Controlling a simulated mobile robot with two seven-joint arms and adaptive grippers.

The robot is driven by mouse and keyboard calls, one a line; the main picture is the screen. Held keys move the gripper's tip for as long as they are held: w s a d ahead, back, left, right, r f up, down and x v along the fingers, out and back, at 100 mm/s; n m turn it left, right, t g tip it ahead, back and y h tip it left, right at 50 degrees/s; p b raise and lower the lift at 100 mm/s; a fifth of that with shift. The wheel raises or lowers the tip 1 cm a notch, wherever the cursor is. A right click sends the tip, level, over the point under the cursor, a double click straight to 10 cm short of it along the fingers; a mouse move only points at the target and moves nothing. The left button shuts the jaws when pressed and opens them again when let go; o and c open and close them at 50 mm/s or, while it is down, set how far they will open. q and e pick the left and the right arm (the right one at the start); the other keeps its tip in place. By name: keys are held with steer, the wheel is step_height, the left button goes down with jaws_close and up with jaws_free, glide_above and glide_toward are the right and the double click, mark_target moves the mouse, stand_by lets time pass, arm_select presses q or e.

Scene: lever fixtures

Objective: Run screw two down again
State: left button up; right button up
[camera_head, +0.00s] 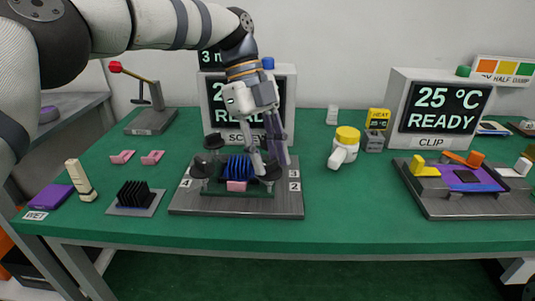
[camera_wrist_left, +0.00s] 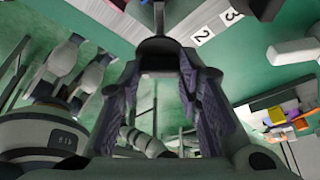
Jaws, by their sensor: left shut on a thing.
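The screw fixture is a grey board (camera_head: 235,206) carrying a blue finned block (camera_head: 238,166) with a pink piece (camera_head: 236,186) in front. Dark screw knobs stand at its corners, including a front-left one (camera_head: 200,168) and a back-left one (camera_head: 213,141). The front-right knob (camera_head: 268,173), screw two, is beside the label 2 (camera_head: 294,187). My left gripper (camera_head: 265,168) points down and is shut on this dark knob. In the left wrist view the knob (camera_wrist_left: 158,46) is between the fingertips, beside labels 2 and 3. The back-right knob is hidden in the head view. My right gripper is out of view.
A display (camera_head: 215,100), partly covered by my left arm, stands behind the board. A black finned block (camera_head: 133,195) is to the left.

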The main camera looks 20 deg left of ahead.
mark_target(258, 176)
arm_select(q)
steer(key=o, duration=1.1)
steer(key=shift+o, duration=0.2)
steer(key=v, duration=0.7)
steer(key=shift+r, duration=0.2)
steer(key=shift+a, duration=0.1)
